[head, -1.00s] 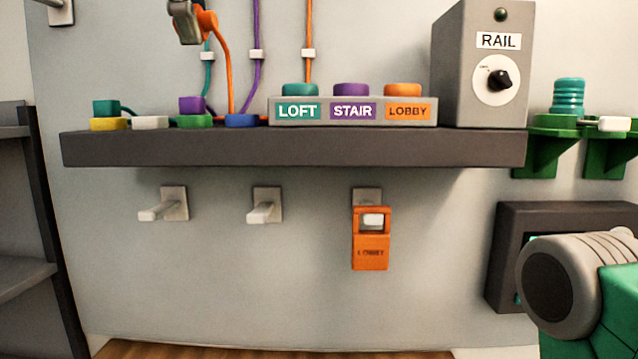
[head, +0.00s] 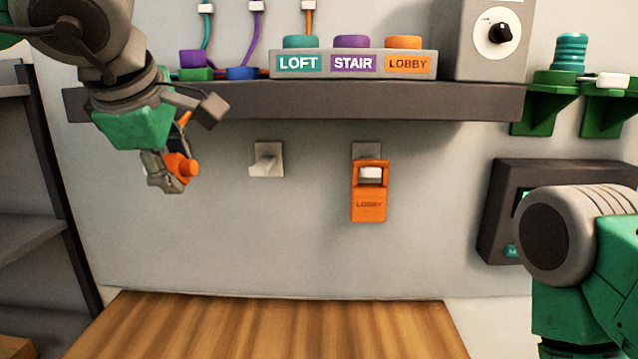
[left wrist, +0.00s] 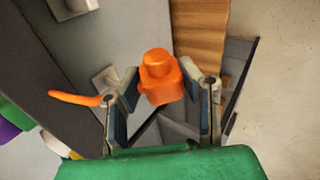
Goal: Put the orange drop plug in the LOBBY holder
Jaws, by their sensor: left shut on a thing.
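My left gripper (head: 168,172) is in front of the wall at the left, below the dark shelf's front. It is shut on the orange drop plug (head: 187,167), whose rounded end sticks out to the right. The left wrist view shows the plug (left wrist: 160,82) between the two fingers, with an orange cord (left wrist: 75,98) at left. An orange piece marked LOBBY (head: 369,205) hangs on the right-hand wall peg, with a window at its top. An orange LOBBY label (head: 408,64) is also on the grey box on the shelf. My right gripper is out of view.
The dark shelf (head: 320,101) carries the grey box (head: 275,73) with teal, purple and orange caps. An empty peg (head: 266,163) lies between my left gripper and the LOBBY piece. A dark panel (head: 500,190) and green brackets (head: 540,115) are at right.

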